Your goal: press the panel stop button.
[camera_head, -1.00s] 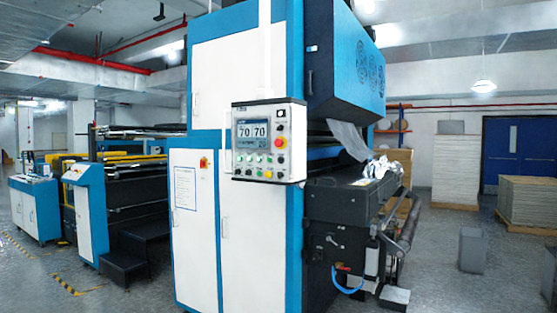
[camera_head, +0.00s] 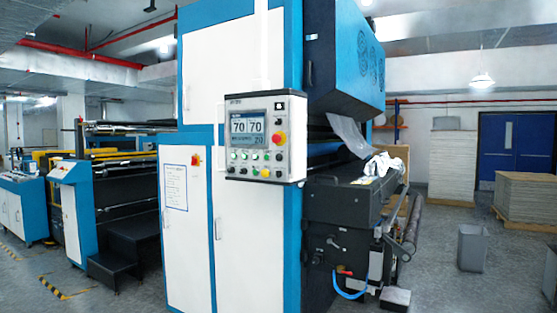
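The control panel (camera_head: 264,138) is a light box mounted on the front of the tall blue and white machine. It has a screen (camera_head: 248,129) showing 70 and 70. A large red button on a yellow base (camera_head: 279,138) sits right of the screen. Below the screen are rows of small buttons, green, white and a red one (camera_head: 266,169); their labels are too small to read. Neither of my grippers is in view.
The laminating machine (camera_head: 240,60) fills the middle, with dark rollers and a blue hose (camera_head: 350,291) at its right. Dark steps (camera_head: 128,255) stand at the left. A grey bin (camera_head: 472,248) and stacked boards (camera_head: 526,200) stand at the right. Grey floor shows at both sides.

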